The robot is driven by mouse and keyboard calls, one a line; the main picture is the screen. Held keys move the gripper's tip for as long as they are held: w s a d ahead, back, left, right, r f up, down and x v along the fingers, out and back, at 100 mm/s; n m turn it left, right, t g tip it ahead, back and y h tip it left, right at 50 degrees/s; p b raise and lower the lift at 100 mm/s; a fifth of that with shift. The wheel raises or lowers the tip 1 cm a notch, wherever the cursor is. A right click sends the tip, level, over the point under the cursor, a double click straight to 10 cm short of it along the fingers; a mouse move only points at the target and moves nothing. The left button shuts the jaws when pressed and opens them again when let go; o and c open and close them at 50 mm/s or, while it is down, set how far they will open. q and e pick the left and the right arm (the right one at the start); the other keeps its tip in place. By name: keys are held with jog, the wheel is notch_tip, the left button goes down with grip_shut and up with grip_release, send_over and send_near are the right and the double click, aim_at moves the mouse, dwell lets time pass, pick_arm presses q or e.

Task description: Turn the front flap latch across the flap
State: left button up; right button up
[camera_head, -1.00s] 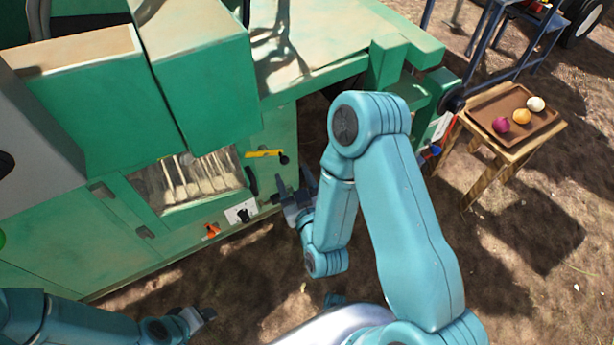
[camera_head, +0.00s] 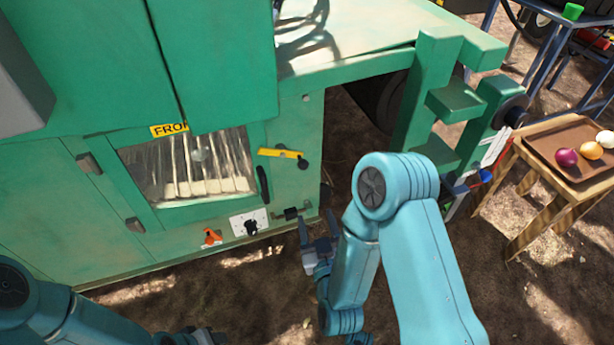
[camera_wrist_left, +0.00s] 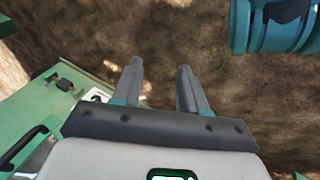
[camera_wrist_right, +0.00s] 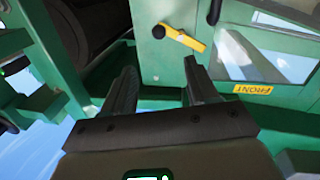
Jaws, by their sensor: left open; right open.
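My right gripper (camera_head: 318,230) is open and empty, below and right of the latch. In the right wrist view the latch (camera_wrist_right: 184,38) shows beyond the open fingers (camera_wrist_right: 160,68), apart from them. My left gripper (camera_wrist_left: 160,68) is open and empty over dirt ground.
A black flap handle (camera_head: 263,185), an orange knob (camera_head: 211,237) and a white switch plate (camera_head: 249,222) sit near the flap. A green stepped bracket (camera_head: 440,105) juts out at right. A wooden stand holds a brown tray (camera_head: 548,144) with onions. Open dirt lies in front.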

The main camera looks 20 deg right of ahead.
pick_arm(q)
jog(key=s+d+r+g+p, duration=0.1)
jog(key=s+r+g+p, duration=0.1)
jog(key=s+r+p, duration=0.3)
notch_tip(320, 180, up, 3)
jog(key=p, duration=0.2)
jog(key=shift+r+h+p, duration=0.15)
jog(key=shift+h+p, duration=0.15)
jog(key=shift+p, duration=0.1)
pick_arm(e)
jog(key=w+d, duration=0.2)
jog(key=w, duration=1.4)
jog(key=shift+d, duration=0.15)
jog(key=shift+r, duration=0.1)
